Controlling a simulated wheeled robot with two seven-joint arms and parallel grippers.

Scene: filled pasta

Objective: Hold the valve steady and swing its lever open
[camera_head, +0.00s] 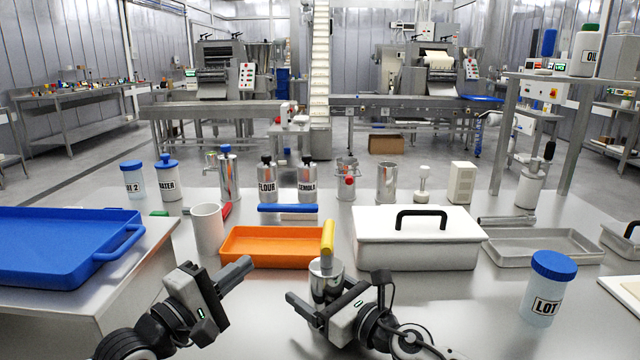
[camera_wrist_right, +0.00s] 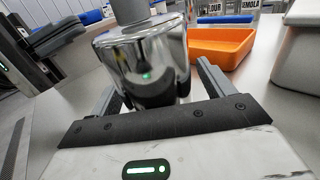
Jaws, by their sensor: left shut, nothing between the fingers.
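The valve (camera_head: 319,284) is a shiny metal cylinder on the steel table, with a yellow lever (camera_head: 328,240) standing up from its top. The right wrist view shows the valve body (camera_wrist_right: 150,65) close up with a grey stem; the yellow part is out of that frame. My right gripper (camera_head: 318,290) is at the valve, its fingers on either side of the body; the right wrist view shows a gap beside the right finger, so it looks open around it. My left gripper (camera_head: 243,268) is shut and empty, left of the valve and apart from it.
An orange tray (camera_head: 236,258) lies behind the left gripper. A white lidded box (camera_head: 420,258) stands close right of the valve. A blue tray (camera_head: 60,275) is at far left and a LOT jar (camera_head: 541,312) at right. Bare table lies between box and jar.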

